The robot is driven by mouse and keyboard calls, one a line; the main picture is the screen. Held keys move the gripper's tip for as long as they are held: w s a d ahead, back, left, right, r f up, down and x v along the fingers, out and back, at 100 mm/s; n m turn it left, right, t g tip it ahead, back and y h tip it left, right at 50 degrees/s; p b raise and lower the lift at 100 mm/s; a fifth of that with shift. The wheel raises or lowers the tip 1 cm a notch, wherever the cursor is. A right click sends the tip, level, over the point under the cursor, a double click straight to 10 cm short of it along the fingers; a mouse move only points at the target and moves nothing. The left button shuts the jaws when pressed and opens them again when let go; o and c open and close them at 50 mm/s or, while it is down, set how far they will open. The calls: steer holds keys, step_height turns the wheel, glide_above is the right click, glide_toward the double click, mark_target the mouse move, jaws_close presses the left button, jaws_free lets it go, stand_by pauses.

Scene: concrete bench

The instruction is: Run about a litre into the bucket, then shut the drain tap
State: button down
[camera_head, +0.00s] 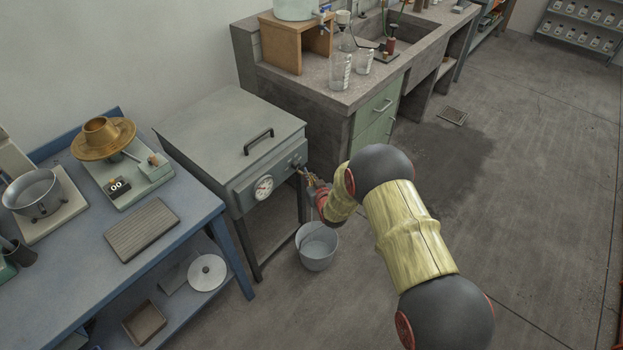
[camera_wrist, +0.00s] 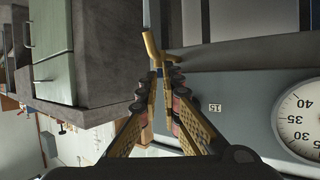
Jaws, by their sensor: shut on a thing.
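The grey metal bath cabinet (camera_head: 225,140) has a dial gauge (camera_head: 263,188) and a small brass drain tap (camera_head: 300,168) on its front. In the wrist view the brass tap (camera_wrist: 152,48) shows at the fingertips, with a pale thin streak like running water leaving its spout. My gripper (camera_wrist: 163,84) is shut on the tap's handle; the fingers hide most of that handle. The grey bucket (camera_head: 317,258) stands upright on the floor below the tap. Its inside looks pale, and I cannot read the water level.
A blue bench (camera_head: 180,215) with instruments stands at left. The concrete bench (camera_head: 340,95) with glassware and a sink is behind the cabinet. A dark damp-looking patch (camera_head: 445,160) and a floor drain (camera_head: 453,116) lie to the right. The floor at right is clear.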

steer(key=shift+a+m+h+p, duration=0.55)
steer(key=shift+m+h, duration=0.85)
steer(key=shift+h, duration=0.2)
steer(key=shift+a+m+h+p, duration=0.5)
steer(key=shift+m+h, duration=0.9)
steer(key=shift+h, duration=0.2)
steer(key=shift+a+m+h+p, duration=0.45)
steer(key=shift+a+m+h, duration=0.1)
steer(key=shift+m+h, duration=0.95)
steer(key=shift+w+r+h, duration=0.1)
steer(key=shift+h, duration=0.2)
steer(key=c, duration=2)
jaws_free()
steer(key=v, duration=1.2)
steer(key=shift+r, duration=0.1)
